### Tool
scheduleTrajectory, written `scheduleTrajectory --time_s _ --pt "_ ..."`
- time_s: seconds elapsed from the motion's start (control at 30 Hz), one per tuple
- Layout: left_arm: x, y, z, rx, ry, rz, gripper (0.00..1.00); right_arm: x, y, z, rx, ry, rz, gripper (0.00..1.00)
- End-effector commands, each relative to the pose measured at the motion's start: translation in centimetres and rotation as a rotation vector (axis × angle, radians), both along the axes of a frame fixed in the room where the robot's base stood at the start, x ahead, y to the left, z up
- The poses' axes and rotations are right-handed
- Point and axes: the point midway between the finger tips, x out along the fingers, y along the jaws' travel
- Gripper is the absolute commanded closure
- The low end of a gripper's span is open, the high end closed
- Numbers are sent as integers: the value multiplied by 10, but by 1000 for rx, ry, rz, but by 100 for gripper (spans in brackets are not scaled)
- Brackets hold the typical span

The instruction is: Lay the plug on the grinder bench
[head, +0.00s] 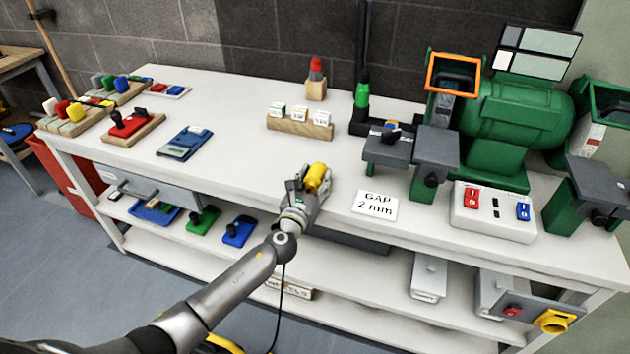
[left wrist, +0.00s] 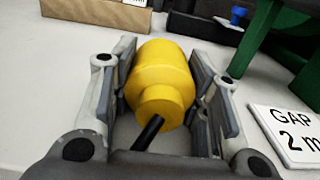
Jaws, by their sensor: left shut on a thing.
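The yellow plug (head: 317,178) is between the fingers of my left gripper (head: 307,189), over the front part of the white bench. In the left wrist view the plug (left wrist: 160,80) fills the space between both finger pads of the gripper (left wrist: 165,100), with a dark cable coming from its near end. My left gripper is shut on it. I cannot tell whether the plug touches the bench top. The grinder bench (head: 235,185) is the long white table carrying the green grinder (head: 520,110). My right gripper is not in view.
A "GAP 2 mm" card (head: 375,205) lies right of the gripper. A wooden block with white labels (head: 300,123) stands behind it. A switch box (head: 492,211) sits below the grinder. A blue device (head: 184,143) lies to the left, with clear bench top between it and my gripper.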

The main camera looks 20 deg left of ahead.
Motion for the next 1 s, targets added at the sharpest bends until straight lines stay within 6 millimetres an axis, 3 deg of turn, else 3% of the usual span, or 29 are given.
scheduleTrajectory --time_s 0.13,0.17,0.3,0.7,0.87,1.0 --pt "0 0 -4 0 0 0 95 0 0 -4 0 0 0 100" --pt "0 0 -3 0 0 0 53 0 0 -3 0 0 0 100" --pt "0 0 -3 0 0 0 35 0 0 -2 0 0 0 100" --pt "0 0 2 0 0 0 35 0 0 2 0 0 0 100" --pt "-22 1 0 1 2 -2 35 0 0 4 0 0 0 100" --pt "-52 2 -1 1 3 -2 35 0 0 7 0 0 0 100"
